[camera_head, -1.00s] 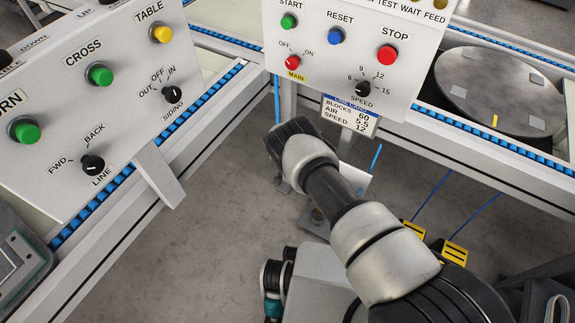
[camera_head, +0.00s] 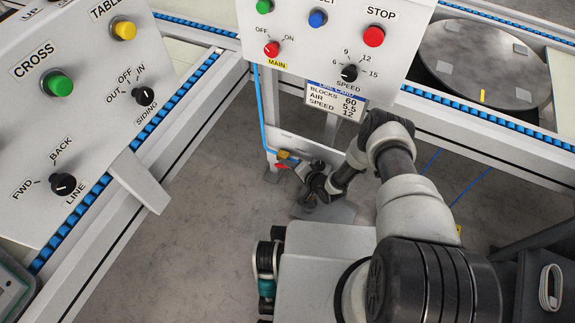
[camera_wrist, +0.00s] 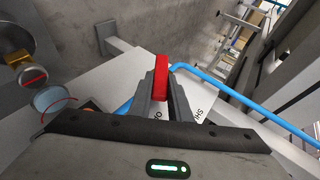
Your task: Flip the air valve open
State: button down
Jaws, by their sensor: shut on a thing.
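The air valve's red lever (camera_wrist: 162,75) stands between the fingertips of my gripper (camera_wrist: 161,90) in the wrist view. The fingers are shut on it, and its far end sticks out past them. Behind them is a pale plate (camera_wrist: 115,82) with partly hidden lettering, "SHU" to the right and an "O" nearer the fingers. The valve body is hidden by my gripper. In the head view, my gripper (camera_head: 312,186) is low under the control panel, beside a small red part (camera_head: 281,166) on the frame.
A blue air hose (camera_wrist: 230,88) runs right from behind the fingers. A brass fitting with a red mark (camera_wrist: 32,76) is at the left. In the head view, the START/STOP panel (camera_head: 300,62) hangs above my arm, and a frame leg (camera_head: 268,115) stands close by. Floor is open to the left.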

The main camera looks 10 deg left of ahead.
jog(key=shift+s+d+f+m+t+y, duration=0.15)
jog(key=shift+f+m+t+y, duration=0.15)
jog(key=shift+f+t+y, duration=0.45)
jog(key=shift+r+y, duration=0.2)
jog(key=shift+y, duration=0.05)
jog(key=c, duration=1.6)
grip_release()
jog(key=shift+c, duration=0.2)
jog(key=shift+d, duration=0.1)
